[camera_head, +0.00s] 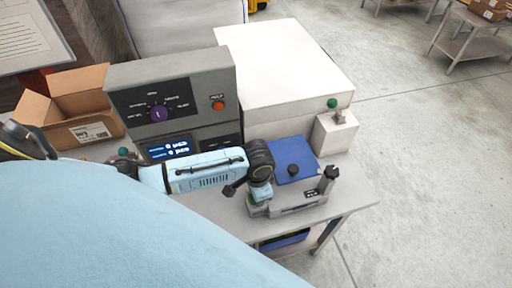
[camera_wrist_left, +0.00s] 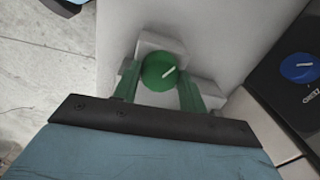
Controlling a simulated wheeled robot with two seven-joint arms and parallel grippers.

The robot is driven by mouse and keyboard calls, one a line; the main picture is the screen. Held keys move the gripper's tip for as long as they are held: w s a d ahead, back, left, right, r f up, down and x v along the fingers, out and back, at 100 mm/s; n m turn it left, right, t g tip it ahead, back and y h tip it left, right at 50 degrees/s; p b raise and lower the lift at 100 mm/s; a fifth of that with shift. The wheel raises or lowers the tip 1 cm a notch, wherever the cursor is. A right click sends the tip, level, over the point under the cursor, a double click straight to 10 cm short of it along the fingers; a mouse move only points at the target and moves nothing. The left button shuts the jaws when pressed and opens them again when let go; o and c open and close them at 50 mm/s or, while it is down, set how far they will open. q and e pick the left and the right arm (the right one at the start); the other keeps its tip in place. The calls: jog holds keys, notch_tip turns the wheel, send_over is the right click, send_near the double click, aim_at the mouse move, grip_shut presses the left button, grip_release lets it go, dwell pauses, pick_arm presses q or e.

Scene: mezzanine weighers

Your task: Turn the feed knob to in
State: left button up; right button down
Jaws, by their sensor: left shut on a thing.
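A round green knob (camera_wrist_left: 158,72) with a white pointer line sits on a pale grey block in the left wrist view. The pointer slants to the upper right. My left gripper (camera_wrist_left: 160,85) has green fingers on either side of the knob and is shut on it. In the head view my left gripper (camera_head: 258,200) is at the front of the bench, by a low grey device (camera_head: 300,200), and the arm hides most of the knob. No label for this knob is readable. My right gripper is in neither view.
A grey console (camera_head: 185,72) carries a purple knob (camera_head: 158,113) and a red button (camera_head: 218,105). A blue pad (camera_head: 290,150), a white box with a green button (camera_head: 332,103) and a cardboard box (camera_head: 85,95) stand nearby. A blue knob (camera_wrist_left: 300,67) is right of the gripper.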

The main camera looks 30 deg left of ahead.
pick_arm(q)
jog(key=n, duration=0.5)
jog(key=shift+w, duration=0.1)
jog(key=shift+n, duration=0.3)
dwell(0.4)
jog(key=o, duration=1)
jog(key=shift+r, duration=0.1)
jog(key=r, duration=1.3)
jog(key=shift+d+r, duration=0.15)
jog(key=shift+d, duration=0.2)
